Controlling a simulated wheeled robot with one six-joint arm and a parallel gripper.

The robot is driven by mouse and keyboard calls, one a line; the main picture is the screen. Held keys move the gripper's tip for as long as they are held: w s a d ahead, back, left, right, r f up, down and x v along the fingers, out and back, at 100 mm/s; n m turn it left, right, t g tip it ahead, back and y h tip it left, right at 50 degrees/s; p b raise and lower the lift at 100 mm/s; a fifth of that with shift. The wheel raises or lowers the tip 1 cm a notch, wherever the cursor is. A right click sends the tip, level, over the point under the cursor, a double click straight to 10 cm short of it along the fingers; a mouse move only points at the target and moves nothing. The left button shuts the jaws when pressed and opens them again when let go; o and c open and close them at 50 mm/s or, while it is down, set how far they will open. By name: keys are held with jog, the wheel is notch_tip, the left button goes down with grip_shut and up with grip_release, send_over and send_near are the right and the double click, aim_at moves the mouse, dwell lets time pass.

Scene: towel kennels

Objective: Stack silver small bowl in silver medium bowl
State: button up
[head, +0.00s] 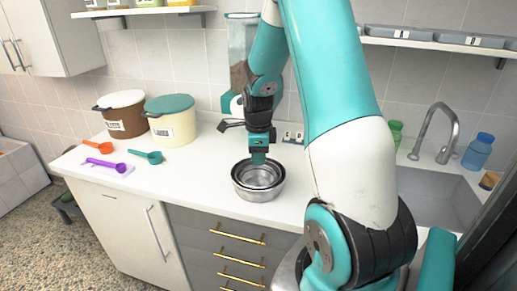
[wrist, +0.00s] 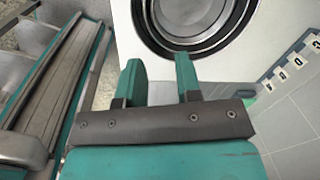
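A smaller silver bowl (head: 257,180) sits inside a larger silver bowl (head: 258,194) on the white counter. In the wrist view, the inner bowl (wrist: 188,18) and the outer bowl's dark rim (wrist: 147,30) show at the top, cut off by the frame edge. My gripper (head: 258,161) points down at the back edge of the bowls in the head view. In the wrist view, my gripper (wrist: 160,72) has its two teal fingers apart with nothing between them. Whether a finger touches a rim cannot be told.
Left on the counter (head: 205,165) are a brown tub (head: 126,118), a cream tub (head: 172,128), and orange (head: 98,147), purple (head: 105,164) and teal (head: 147,156) scoops. A dispenser (head: 240,60) hangs behind my arm. A sink (head: 435,190) and blue bottle (head: 479,151) are right.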

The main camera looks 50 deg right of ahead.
jog(key=a+r+n+y, duration=0.1)
jog(key=a+r+n, duration=0.2)
jog(key=a+n, duration=0.3)
jog(key=s+a+r+n+t+y, duration=0.1)
jog(key=a+r+n, duration=0.3)
jog(key=a, duration=0.4)
jog(key=a+r+n, duration=0.3)
jog(key=a+n, duration=0.2)
jog(key=a, duration=0.2)
jog(key=s+a+r+n+g+y, duration=0.1)
jog(key=s+a+r+n+y, duration=0.2)
jog(key=s+a+n, duration=1.2)
jog(key=r+n, duration=0.1)
jog(key=n, duration=0.4)
jog(key=shift+s+a+r+g, duration=0.2)
jog(key=shift+a+g, duration=0.05)
jog(key=shift+g, duration=0.05)
